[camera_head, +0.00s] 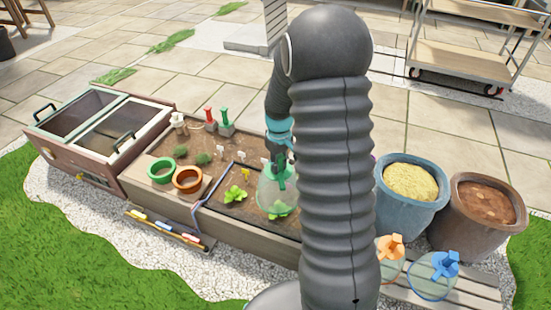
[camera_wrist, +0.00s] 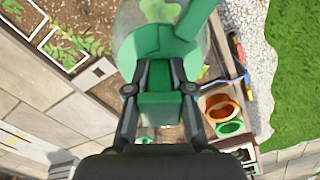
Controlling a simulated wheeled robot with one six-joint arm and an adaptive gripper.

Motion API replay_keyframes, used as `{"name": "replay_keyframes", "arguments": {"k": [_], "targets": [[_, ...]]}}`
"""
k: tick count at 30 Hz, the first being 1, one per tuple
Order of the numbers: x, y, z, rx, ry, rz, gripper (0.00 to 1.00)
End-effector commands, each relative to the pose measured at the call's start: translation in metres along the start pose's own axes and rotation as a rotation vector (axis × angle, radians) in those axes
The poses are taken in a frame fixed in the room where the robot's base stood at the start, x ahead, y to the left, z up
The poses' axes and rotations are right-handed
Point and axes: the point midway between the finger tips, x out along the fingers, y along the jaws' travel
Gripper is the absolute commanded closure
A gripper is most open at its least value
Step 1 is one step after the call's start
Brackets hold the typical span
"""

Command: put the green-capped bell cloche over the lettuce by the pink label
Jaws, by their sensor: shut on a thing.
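My gripper (camera_wrist: 160,90) is shut on the green knob of the bell cloche (camera_wrist: 160,42). In the head view my gripper (camera_head: 281,172) holds the clear cloche (camera_head: 275,194) upright, knob up, over the raised bed. A light green lettuce (camera_head: 280,209) shows at the cloche's lower part; it also shows through the dome in the wrist view (camera_wrist: 160,9). I cannot tell whether the rim touches the soil. Another lettuce (camera_head: 235,194) stands uncovered to the left, near a yellow label (camera_head: 245,174). I cannot make out the pink label; my arm hides part of the bed.
An orange-knobbed cloche (camera_head: 391,250) and a blue-knobbed cloche (camera_head: 438,270) stand on slats at right. Two large pots (camera_head: 408,192) (camera_head: 487,214) stand behind them. Green (camera_head: 161,169) and terracotta (camera_head: 187,180) rings lie left, near a blue hose (camera_head: 208,191) and a cold frame (camera_head: 100,135).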

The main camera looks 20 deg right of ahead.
Motion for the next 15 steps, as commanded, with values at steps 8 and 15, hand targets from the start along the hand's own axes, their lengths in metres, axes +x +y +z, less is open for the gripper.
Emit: {"name": "replay_keyframes", "arguments": {"k": [8, 15], "targets": [[0.019, 0.001, 0.001, 0.003, -0.001, -0.001, 1.0], [0.043, 0.002, 0.001, 0.005, 0.0, 0.0, 1.0]]}}
